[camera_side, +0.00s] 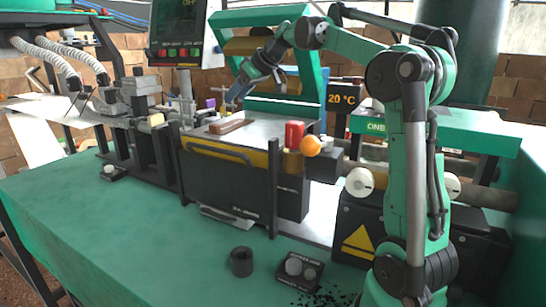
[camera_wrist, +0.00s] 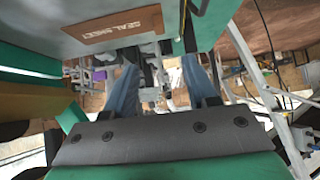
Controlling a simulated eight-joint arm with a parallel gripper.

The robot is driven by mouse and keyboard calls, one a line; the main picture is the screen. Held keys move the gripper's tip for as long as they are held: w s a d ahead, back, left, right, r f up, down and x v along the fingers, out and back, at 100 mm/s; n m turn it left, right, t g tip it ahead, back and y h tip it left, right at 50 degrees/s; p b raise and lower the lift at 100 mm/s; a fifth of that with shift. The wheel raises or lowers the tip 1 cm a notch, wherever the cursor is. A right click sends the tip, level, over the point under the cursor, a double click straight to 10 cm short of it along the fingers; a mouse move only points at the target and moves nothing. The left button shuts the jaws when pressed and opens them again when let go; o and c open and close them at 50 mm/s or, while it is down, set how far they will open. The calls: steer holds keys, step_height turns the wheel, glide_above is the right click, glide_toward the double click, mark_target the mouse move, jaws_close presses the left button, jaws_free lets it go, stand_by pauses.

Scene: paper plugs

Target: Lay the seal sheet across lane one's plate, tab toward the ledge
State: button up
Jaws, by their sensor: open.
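The seal sheet (camera_wrist: 112,25) is a flat brown rectangle with pale "SEAL SHEET" lettering, on a pale grey surface at the top of the wrist view. In the side view a brown slab (camera_side: 230,126), which looks like the same sheet, lies on the grey metal top (camera_side: 270,130) of the dark bench unit. My gripper (camera_side: 233,104) is near the far-left edge of that top, apart from the sheet. Its blue fingers (camera_wrist: 160,80) are spread and empty in the wrist view. I cannot make out the sheet's tab, the ledge, or which surface is lane one's plate.
A red cylinder (camera_side: 294,134) and an orange ball (camera_side: 311,146) stand at the metal top's right corner. A black ring (camera_side: 241,262) and a small black holder (camera_side: 299,269) sit on the green table (camera_side: 130,230). The table's front left is clear. A display (camera_side: 179,30) stands behind.

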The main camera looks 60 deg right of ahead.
steer(key=s+a+f+g, duration=0.1)
steer(key=s+a+f, duration=0.15)
steer(key=a, duration=0.45)
steer(key=s+a+f, duration=0.2)
steer(key=a+f, duration=0.1)
steer(key=a, duration=0.4)
steer(key=s+a+f, duration=0.8)
steer(key=f, duration=0.2)
steer(key=shift+s+a+f+g, duration=0.2)
steer(key=shift+f+g, duration=0.1)
steer(key=shift+g, duration=0.1)
